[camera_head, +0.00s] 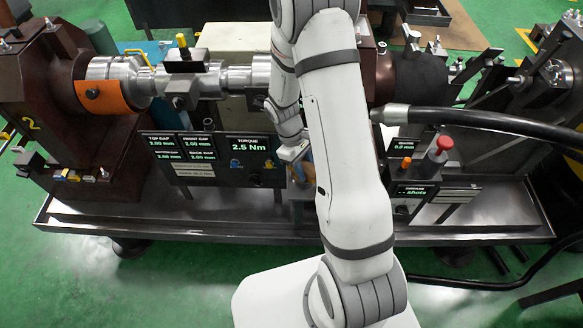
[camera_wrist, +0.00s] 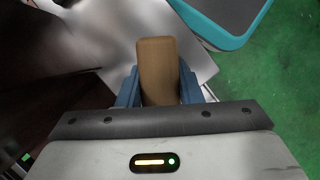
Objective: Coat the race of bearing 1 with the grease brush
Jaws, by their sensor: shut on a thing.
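In the wrist view my gripper (camera_wrist: 157,88) has its two blue fingers closed on a flat tan handle (camera_wrist: 157,62), which looks like the grease brush's. The bristles are not visible. In the head view my arm hides most of the gripper and the brush. A steel shaft (camera_head: 212,82) runs across between a brown housing (camera_head: 45,85) marked 2 on the left and dark machinery on the right. An orange-banded collar (camera_head: 100,95) sits beside the left housing. I cannot make out bearing 1 or its race.
A panel of readouts (camera_head: 212,158) stands in front of the shaft, showing torque 2.5 Nm. A red-knobbed device (camera_head: 440,150) and a thick black hose (camera_head: 480,120) are on the right. A teal-rimmed tray (camera_wrist: 236,38) is close to the gripper. Green floor (camera_head: 190,290) lies in front.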

